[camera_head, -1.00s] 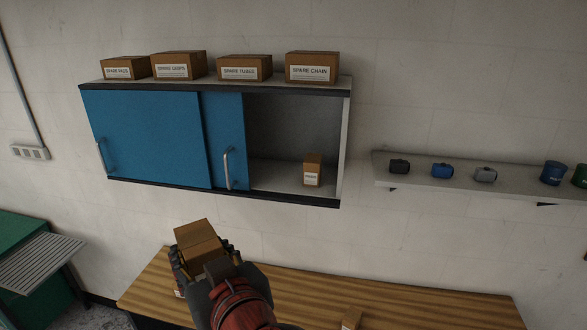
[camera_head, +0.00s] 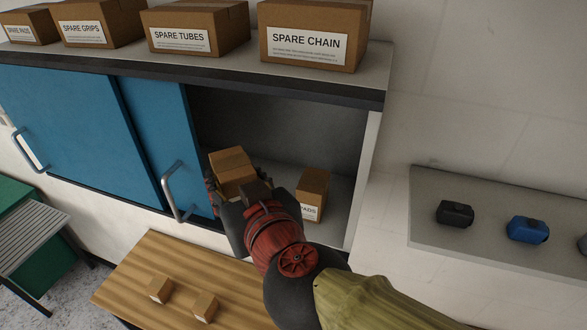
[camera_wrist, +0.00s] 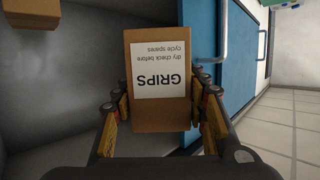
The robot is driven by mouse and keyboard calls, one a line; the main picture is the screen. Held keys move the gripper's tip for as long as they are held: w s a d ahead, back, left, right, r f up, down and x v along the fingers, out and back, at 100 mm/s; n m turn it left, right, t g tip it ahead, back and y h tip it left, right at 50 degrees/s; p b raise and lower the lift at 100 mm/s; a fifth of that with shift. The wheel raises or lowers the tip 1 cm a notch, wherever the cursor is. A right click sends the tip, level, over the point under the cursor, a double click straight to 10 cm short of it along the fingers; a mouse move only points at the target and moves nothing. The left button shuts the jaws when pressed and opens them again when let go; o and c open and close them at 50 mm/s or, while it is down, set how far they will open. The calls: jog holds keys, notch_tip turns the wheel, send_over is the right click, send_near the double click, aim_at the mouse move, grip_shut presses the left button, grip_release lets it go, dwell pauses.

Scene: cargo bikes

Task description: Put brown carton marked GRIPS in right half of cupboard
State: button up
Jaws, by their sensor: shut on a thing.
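The brown carton marked GRIPS (camera_wrist: 158,80) is between the fingers of my gripper (camera_wrist: 160,115), its white label facing the wrist camera and upside down there. In the head view the carton (camera_head: 232,171) is tilted at the opening of the cupboard's right half (camera_head: 278,121). My gripper (camera_head: 238,190) is shut on it, just right of the handle of the blue sliding door (camera_head: 162,112). Inside, a small carton marked PADS (camera_head: 313,190) stands to the right of my gripper. Whether the held carton touches the cupboard floor cannot be told.
Larger spare-parts cartons, such as SPARE CHAIN (camera_head: 312,38), stand on top of the cupboard. A wall shelf (camera_head: 470,250) with lights is at right. Two small cartons (camera_head: 160,290) lie on the wooden bench (camera_head: 150,255) below. The door handle (camera_head: 178,190) juts out beside my gripper.

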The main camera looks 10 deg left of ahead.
jog(key=w+a+f+b, duration=0.1)
jog(key=w+f+b, duration=0.1)
jog(key=w+f, duration=0.1)
jog(key=w+a+f+b, duration=0.1)
jog(key=w+f+b, duration=0.2)
jog(key=w, duration=0.3)
jog(key=w+a+f+b, duration=0.1)
jog(key=w+f+b, duration=0.2)
jog(key=w, duration=0.1)
jog(key=shift+w+a, duration=0.1)
jog(key=shift+w, duration=0.3)
jog(key=shift+w+a+f+b, duration=0.15)
jog(key=shift+w+b, duration=0.15)
jog(key=shift+b, duration=0.1)
jog(key=f+b, duration=0.2)
jog(key=shift+w+f, duration=0.25)
jog(key=shift+f, duration=0.05)
jog(key=shift+f+b, duration=0.4)
jog(key=shift+f, duration=0.15)
jog(key=shift+f, duration=0.15)
jog(key=o, duration=1)
jog(key=shift+o, duration=0.2)
